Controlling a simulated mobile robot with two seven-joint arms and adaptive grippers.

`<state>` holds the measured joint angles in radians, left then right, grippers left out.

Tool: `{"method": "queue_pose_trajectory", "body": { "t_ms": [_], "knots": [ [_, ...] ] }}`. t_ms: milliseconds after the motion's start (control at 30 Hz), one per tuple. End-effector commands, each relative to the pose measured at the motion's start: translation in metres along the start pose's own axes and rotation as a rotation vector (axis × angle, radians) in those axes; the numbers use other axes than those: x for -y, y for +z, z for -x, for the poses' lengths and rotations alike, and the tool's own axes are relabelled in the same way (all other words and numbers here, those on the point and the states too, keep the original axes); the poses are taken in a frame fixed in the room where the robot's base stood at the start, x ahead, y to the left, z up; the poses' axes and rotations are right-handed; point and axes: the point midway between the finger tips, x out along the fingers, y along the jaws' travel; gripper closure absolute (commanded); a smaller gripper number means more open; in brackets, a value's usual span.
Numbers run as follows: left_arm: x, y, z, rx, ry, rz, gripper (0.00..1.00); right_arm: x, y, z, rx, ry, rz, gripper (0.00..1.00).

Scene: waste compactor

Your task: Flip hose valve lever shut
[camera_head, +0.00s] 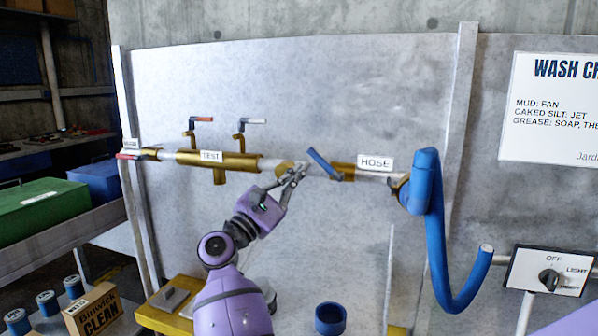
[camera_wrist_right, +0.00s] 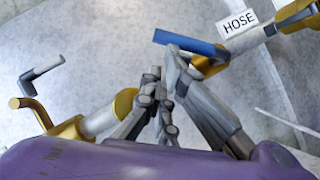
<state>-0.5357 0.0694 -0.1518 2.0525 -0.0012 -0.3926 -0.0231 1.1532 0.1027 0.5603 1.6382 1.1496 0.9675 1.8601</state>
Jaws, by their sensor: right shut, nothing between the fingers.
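The hose valve lever is a blue bar (camera_head: 322,163) on the brass valve left of the HOSE label (camera_head: 375,163). It slants across the pipe line, upper end to the left. In the wrist view the blue lever (camera_wrist_right: 190,43) runs just above my fingertips. My right gripper (camera_head: 301,170) is shut and empty, just left of the lever and in front of the pipe. In the wrist view the right gripper (camera_wrist_right: 164,70) has one fingertip close under the lever; I cannot tell whether they touch. My left gripper is not in view.
Left along the pipe are a TEST label (camera_head: 211,156), an orange-red lever (camera_head: 201,119) and a grey lever (camera_head: 252,121). A blue hose (camera_head: 427,215) hangs at the right. A switch box (camera_head: 549,271) stands lower right. The wall above the pipe is clear.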

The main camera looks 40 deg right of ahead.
Motion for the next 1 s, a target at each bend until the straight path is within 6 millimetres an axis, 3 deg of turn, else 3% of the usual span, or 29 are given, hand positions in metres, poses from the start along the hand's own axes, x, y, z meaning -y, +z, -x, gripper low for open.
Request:
{"method": "queue_pose_trajectory", "body": {
  "t_ms": [300,500,900,1000],
  "knots": [
    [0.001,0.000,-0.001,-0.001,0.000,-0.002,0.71,0.000,0.000,0.068,-0.002,0.001,0.000,1.00],
    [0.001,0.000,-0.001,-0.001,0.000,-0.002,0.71,0.000,0.000,0.097,0.000,0.001,0.001,1.00],
    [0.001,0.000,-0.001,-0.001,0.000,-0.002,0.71,0.000,0.001,0.107,0.002,-0.001,-0.001,1.00],
    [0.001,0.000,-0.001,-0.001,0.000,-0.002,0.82,-0.001,0.001,0.107,0.002,0.003,0.004,1.00]
  ]
}}
